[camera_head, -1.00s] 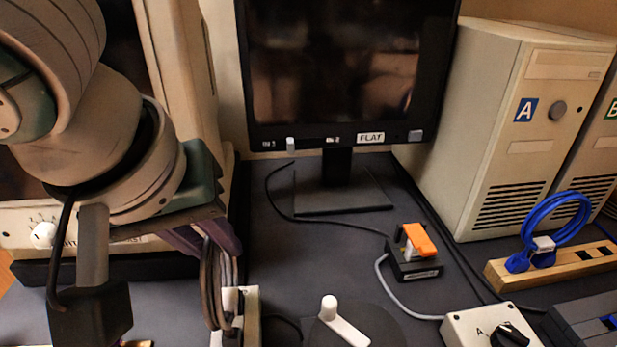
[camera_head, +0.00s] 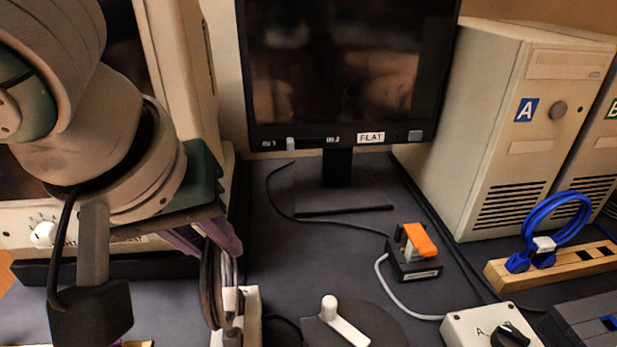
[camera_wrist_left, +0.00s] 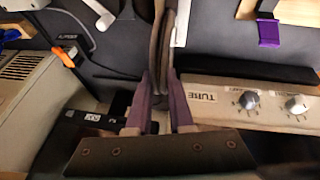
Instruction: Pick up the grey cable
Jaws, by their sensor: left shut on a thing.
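A grey-brown looped cable (camera_head: 209,285) hangs in the lower left middle of the head view, its lower end near a pale block. My left gripper (camera_head: 214,240) has purple fingers closed around the upper part of this loop. In the left wrist view the cable (camera_wrist_left: 166,42) runs between the two purple fingers (camera_wrist_left: 162,88). The lower end of the loop is partly hidden, so I cannot tell whether it still touches anything below. My right gripper is in neither view.
A monitor (camera_head: 338,80) labelled FLAT stands behind, with beige computer towers (camera_head: 545,130) at right. A blue cable (camera_head: 555,222) sits on a wooden rack (camera_head: 580,263). An orange-levered switch (camera_head: 415,255), a white handle (camera_head: 340,322) and a dial box (camera_head: 490,326) stand nearby.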

